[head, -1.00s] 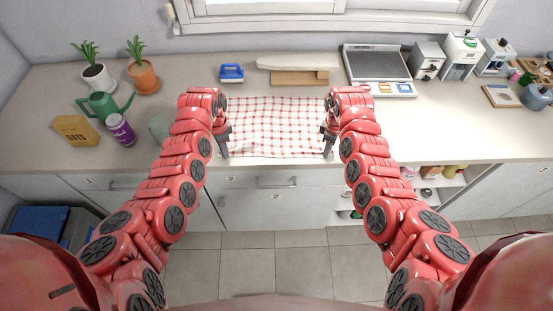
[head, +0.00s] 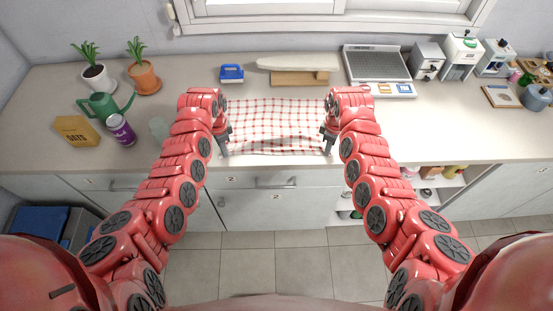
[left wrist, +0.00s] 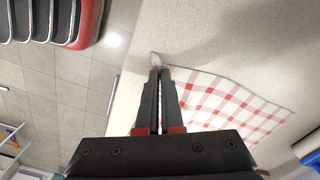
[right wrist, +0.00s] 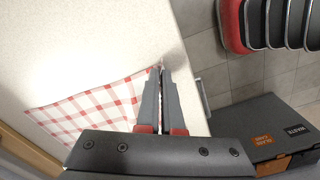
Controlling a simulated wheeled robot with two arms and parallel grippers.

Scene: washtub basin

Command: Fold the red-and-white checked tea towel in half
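The red-and-white checked tea towel (head: 270,118) is spread on the counter between my arms. Its near edge is raised a little and sags in the middle, with a shadow under it. My left gripper (head: 225,155) is shut on the near left corner; in the left wrist view a bit of cloth (left wrist: 156,60) pokes out at the fingertips. My right gripper (head: 328,152) is shut on the near right corner, and the towel (right wrist: 95,108) runs up to its tips in the right wrist view. My forearms hide the towel's sides in the head view.
A blue brush (head: 231,73) and a wooden board (head: 300,78) lie behind the towel. A purple can (head: 120,129), green watering can (head: 104,106) and yellow oats box (head: 76,131) stand left.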

